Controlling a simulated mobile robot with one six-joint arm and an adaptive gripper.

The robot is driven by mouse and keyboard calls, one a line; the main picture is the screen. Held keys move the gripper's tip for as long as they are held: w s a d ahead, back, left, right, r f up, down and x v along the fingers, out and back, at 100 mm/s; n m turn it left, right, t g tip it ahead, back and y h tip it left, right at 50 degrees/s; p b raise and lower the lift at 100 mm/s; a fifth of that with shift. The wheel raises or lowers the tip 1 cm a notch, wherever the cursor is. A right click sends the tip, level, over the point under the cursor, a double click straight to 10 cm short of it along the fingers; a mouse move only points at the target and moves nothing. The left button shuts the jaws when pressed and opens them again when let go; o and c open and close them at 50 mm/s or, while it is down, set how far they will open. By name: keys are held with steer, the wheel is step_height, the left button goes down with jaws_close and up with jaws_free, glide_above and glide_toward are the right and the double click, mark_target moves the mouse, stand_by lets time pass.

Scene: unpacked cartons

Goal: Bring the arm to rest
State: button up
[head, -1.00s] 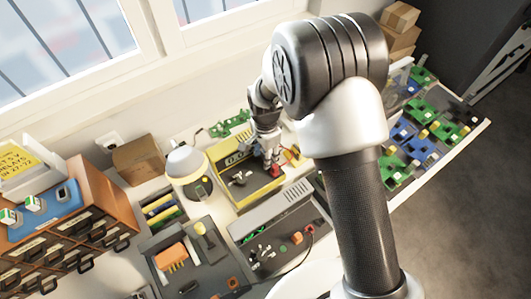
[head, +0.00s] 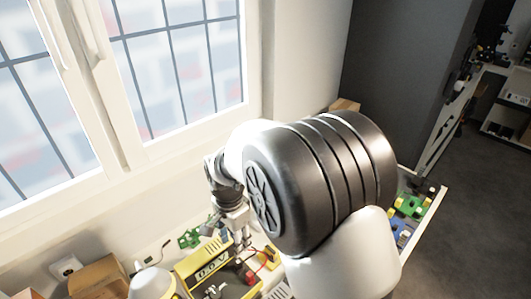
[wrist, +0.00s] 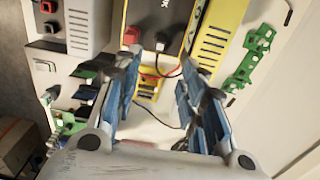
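My arm crosses the middle of the head view, its large dark joint hiding much of the bench. My gripper (head: 242,248) hangs over the right end of a yellow case (head: 190,265). In the wrist view my gripper (wrist: 160,65) has its two blue-padded fingers spread apart, with nothing held between them. The yellow case (wrist: 222,35) shows beyond the fingertips, with red and dark leads near it. I cannot tell the exact height of the fingertips above it.
A green part (head: 190,238) lies behind the case. A cardboard box (head: 98,278) and a white-topped lamp-like object (head: 152,284) stand to the left. Green and blue parts (head: 410,205) lie at the bench's right end. Window and wall close off the back; dark floor lies right.

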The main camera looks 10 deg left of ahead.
steer(key=s+d+r+n+t, duration=0.1)
steer(key=s+d+r+n, duration=0.15)
steer(key=d+r, duration=0.55)
steer(key=s+d+r+n+t, duration=0.1)
steer(key=s+d+r, duration=0.2)
steer(key=d+r, duration=0.45)
steer(key=s+d+r+n+t, duration=0.2)
steer(key=s+d+r+n, duration=0.1)
steer(key=s+d, duration=0.8)
steer(key=s+n, duration=0.1)
steer(key=s, duration=0.2)
steer(key=shift+s+d+r+t, duration=0.2)
steer(key=shift+s+d+t, duration=0.1)
steer(key=shift+s+d, duration=0.05)
steer(key=shift+n, duration=0.25)
